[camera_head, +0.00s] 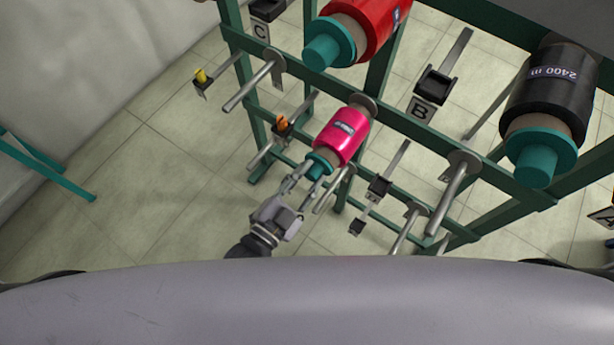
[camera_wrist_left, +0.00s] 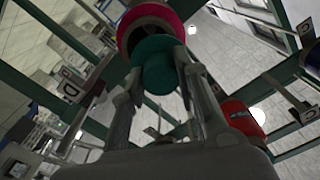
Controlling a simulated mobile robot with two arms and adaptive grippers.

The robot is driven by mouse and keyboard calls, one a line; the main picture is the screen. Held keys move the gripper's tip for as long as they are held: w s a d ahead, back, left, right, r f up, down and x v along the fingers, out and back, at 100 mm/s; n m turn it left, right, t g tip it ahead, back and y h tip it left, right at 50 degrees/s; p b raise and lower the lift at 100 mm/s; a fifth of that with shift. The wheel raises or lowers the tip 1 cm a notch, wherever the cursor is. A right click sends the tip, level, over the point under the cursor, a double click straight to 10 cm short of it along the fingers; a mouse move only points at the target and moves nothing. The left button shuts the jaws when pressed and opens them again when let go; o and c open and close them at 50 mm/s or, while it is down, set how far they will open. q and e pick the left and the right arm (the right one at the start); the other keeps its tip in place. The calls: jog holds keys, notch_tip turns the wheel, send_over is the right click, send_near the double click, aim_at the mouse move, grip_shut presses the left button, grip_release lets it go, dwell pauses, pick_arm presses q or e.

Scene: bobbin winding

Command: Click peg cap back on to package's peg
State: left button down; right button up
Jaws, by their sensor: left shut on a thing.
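The pink package (camera_head: 341,136) sits on a peg of the green rack in the head view. Its teal peg cap (camera_head: 319,164) is at the package's near end, close against the core. My left gripper (camera_head: 305,180) is shut on the cap, its fingers reaching up from below. In the left wrist view the teal cap (camera_wrist_left: 157,72) lies between the two fingers of the gripper (camera_wrist_left: 155,90), with the pink package (camera_wrist_left: 176,17) right behind it. I cannot tell whether the cap is fully seated, as the peg tip is hidden. My right gripper is not in view.
A red package (camera_head: 370,22) and a black package (camera_head: 549,92), both with teal caps, hang on the green rack (camera_head: 410,130). Several bare metal pegs (camera_head: 456,190) stick out nearby. Open tiled floor (camera_head: 150,190) lies to the left.

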pick_arm(q)
jog(key=c, duration=1.2)
grip_release()
jog(key=v, duration=1.2)
jog(key=s+a+f+n+g+y, duration=0.1)
jog(key=a+f+n+g+y, duration=0.4)
jog(key=f, duration=0.9)
jog(key=s+a+f+g+y, duration=0.15)
jog(key=a+f, duration=0.55)
jog(key=f, duration=0.8)
jog(key=s+a+f+n+g+y, duration=0.1)
jog(key=s+f+n+g, duration=0.1)
jog(key=s+f, duration=0.3)
jog(key=s+a+f+n+g+y, duration=0.1)
jog(key=s+a+f+n+g, duration=0.1)
jog(key=s+f, duration=0.2)
jog(key=s+a+f+n+g+y, duration=0.1)
jog(key=s+a+f+g+y, duration=0.1)
jog(key=s+f, duration=0.3)
jog(key=shift+s+a+f+n+g, duration=0.2)
jog(key=shift+s+g, duration=0.1)
jog(key=shift+s, duration=0.4)
jog(key=shift+s+a+f+n+g, duration=0.1)
jog(key=shift+s+n+g, duration=0.15)
jog(key=shift+s, duration=0.45)
